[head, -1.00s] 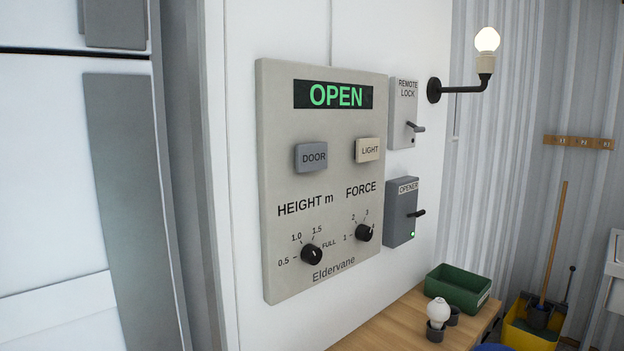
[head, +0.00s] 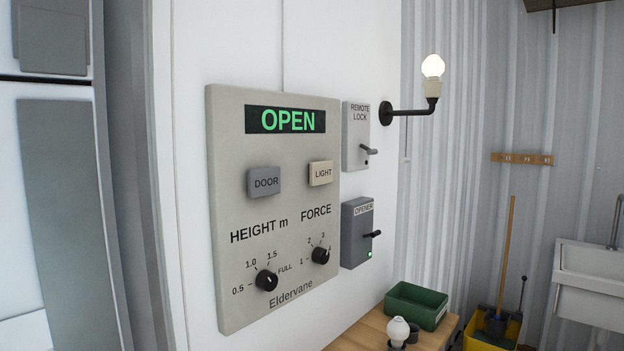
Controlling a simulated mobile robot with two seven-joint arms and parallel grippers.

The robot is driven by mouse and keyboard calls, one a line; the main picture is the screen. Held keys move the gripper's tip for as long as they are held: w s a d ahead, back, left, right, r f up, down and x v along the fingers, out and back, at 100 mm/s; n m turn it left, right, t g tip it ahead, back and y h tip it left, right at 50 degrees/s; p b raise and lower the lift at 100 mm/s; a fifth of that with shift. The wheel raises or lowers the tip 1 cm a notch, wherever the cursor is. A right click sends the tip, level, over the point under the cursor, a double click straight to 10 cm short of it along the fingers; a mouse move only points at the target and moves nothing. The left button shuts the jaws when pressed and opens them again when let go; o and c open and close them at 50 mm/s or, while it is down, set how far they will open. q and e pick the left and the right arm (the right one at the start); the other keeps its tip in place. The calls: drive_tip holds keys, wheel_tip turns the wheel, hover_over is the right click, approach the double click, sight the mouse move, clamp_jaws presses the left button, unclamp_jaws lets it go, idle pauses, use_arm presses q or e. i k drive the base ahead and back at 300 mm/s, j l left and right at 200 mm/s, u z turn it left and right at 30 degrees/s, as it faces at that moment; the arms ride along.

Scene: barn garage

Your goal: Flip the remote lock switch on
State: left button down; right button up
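The remote lock switch box (head: 354,134) is a light grey box on the white wall, labelled REMOTE LOCK. Its small toggle lever (head: 369,150) sticks out to the right near the bottom of the box; I cannot tell its on or off state from this angle. Just left of it is the large Eldervane control panel (head: 222,200), its display (head: 285,120) reading OPEN in green. Neither gripper is in view.
Below the switch is a darker OPENER box (head: 354,245) with a lever and a green light. A lit bulb on a black bracket (head: 410,112) juts out to the right. A wooden bench (head: 365,332) with a green bin (head: 416,306) stands below; a sink (head: 592,285) is far right.

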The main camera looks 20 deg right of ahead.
sight(369, 151)
drive_tip(key=i+l+u, duration=0.1)
drive_tip(key=l, duration=0.35)
drive_tip(key=i+l, duration=0.1)
drive_tip(key=l, duration=0.35)
drive_tip(key=i+l+u, duration=0.15)
drive_tip(key=l, duration=0.35)
